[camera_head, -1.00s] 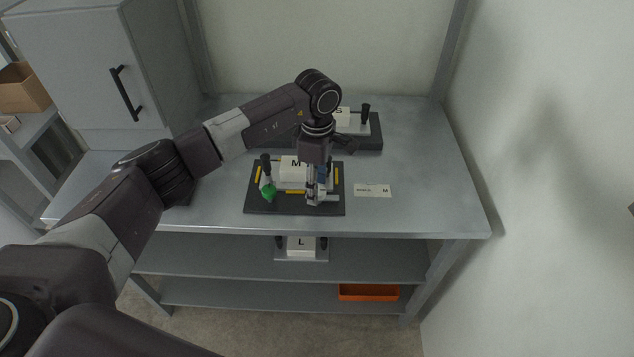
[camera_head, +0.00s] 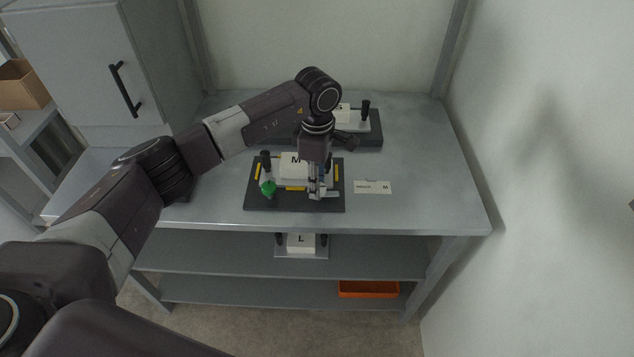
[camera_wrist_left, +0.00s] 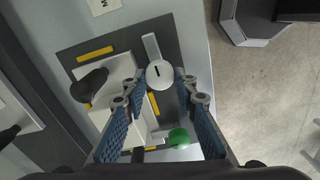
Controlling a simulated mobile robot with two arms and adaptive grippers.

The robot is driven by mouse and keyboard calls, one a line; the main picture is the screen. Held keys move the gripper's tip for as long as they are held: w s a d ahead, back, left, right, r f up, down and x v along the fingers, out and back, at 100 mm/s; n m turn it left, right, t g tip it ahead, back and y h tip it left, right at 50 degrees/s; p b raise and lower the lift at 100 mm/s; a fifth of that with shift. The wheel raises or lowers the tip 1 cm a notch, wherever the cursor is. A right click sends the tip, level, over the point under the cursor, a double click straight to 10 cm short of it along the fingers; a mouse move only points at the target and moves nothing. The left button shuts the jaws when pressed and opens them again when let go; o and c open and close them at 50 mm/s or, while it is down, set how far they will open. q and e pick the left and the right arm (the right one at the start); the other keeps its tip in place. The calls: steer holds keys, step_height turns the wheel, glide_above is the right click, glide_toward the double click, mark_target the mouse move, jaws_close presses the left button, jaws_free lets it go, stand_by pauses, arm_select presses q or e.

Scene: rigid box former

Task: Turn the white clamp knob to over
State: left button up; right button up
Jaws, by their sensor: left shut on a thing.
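The white clamp knob (camera_wrist_left: 160,74) is round with a dark slot mark, and a pale bar runs from it toward the top of the left wrist view. My left gripper (camera_wrist_left: 161,80) is shut on this knob, with one blue-padded finger on each side. In the head view my left gripper (camera_head: 319,190) points down at the right front of the dark fixture plate (camera_head: 290,205) and hides most of the knob. A green knob (camera_head: 268,188) is at the plate's left; it also shows in the left wrist view (camera_wrist_left: 180,138). My right gripper is not in view.
A white block marked M (camera_head: 293,170) sits on the plate beside black handles and yellow strips. A label card (camera_head: 373,187) lies to the right. Another dark fixture (camera_head: 370,140) stands behind. An L block (camera_head: 301,241) and an orange tray (camera_head: 368,289) are on lower shelves.

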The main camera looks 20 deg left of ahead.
arm_select(q)
steer(key=n+b, duration=0.2)
steer(key=n, duration=0.1)
steer(key=shift+f+n, duration=0.1)
steer(key=shift+n, duration=0.2)
steer(key=n+b, duration=0.2)
steer(key=n, duration=0.2)
steer(key=shift+s+n, duration=0.1)
steer(key=shift+n, duration=0.2)
steer(key=n+b, duration=0.1)
steer(key=n, duration=0.3)
steer(key=shift+d+b, duration=0.1)
steer(key=shift+b, duration=0.3)
steer(key=shift+d+r+n+b, duration=0.15)
steer(key=shift+n+b, duration=0.4)
steer(key=shift+n, duration=1.95)
steer(key=o, duration=1.2)
steer(key=shift+s, duration=0.1)
steer(key=shift+c, duration=0.2)
